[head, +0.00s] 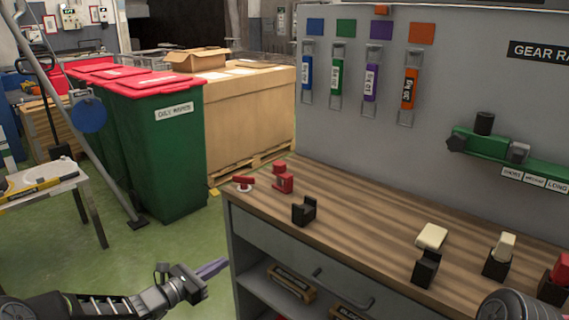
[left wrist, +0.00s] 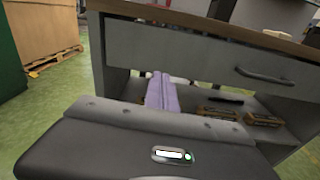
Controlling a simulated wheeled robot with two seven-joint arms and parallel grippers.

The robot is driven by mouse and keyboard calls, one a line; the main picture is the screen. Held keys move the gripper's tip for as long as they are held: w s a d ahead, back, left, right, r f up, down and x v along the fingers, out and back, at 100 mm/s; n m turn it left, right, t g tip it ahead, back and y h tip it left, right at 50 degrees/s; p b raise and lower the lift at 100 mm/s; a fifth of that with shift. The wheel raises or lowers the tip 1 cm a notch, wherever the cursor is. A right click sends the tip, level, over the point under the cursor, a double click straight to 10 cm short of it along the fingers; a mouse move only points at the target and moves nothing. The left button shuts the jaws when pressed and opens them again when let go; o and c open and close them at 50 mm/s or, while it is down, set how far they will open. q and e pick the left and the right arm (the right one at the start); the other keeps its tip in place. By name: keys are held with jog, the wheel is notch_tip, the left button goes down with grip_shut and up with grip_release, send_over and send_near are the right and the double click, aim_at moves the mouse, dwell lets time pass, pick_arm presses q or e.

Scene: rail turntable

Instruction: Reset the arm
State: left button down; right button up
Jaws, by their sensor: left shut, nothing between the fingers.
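My left gripper (head: 212,268) is low in front of the workbench's left end in the head view. Its purple-grey fingers are shut together with nothing between them. In the left wrist view the fingers (left wrist: 161,92) point toward the open shelf under the drawer. I cannot tell how close the tips are to the bench. My right gripper is not in view; a dark rounded part at the bottom right of the head view looks like part of my right arm.
The wooden workbench (head: 345,205) carries red pieces (head: 283,179), a black holder (head: 304,210) and a cream block (head: 431,237). A drawer handle (left wrist: 264,75) juts out above shelf boxes (left wrist: 217,110). Green bins (head: 165,150) and a pallet crate (head: 250,115) stand behind open green floor.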

pick_arm(q)
jog(key=s+d+f+m+g+y, duration=0.35)
jog(key=s+f+m+g, duration=0.35)
jog(key=s+f, duration=0.65)
jog(key=s+d+f+m+g+y, duration=0.2)
jog(key=s+d+f+m+g, duration=0.45)
jog(key=s+f, duration=0.7)
jog(key=s+d+f+m, duration=0.1)
jog(key=s+d+m, duration=0.2)
jog(key=s+m, duration=0.35)
jog(key=s+d+m, duration=0.3)
jog(key=s+m, duration=0.3)
jog(key=s, duration=0.1)
notch_tip(320, 180, up, 17)
jog(key=p, duration=1.7)
jog(key=shift+d, duration=0.35)
jog(key=shift+y, duration=0.25)
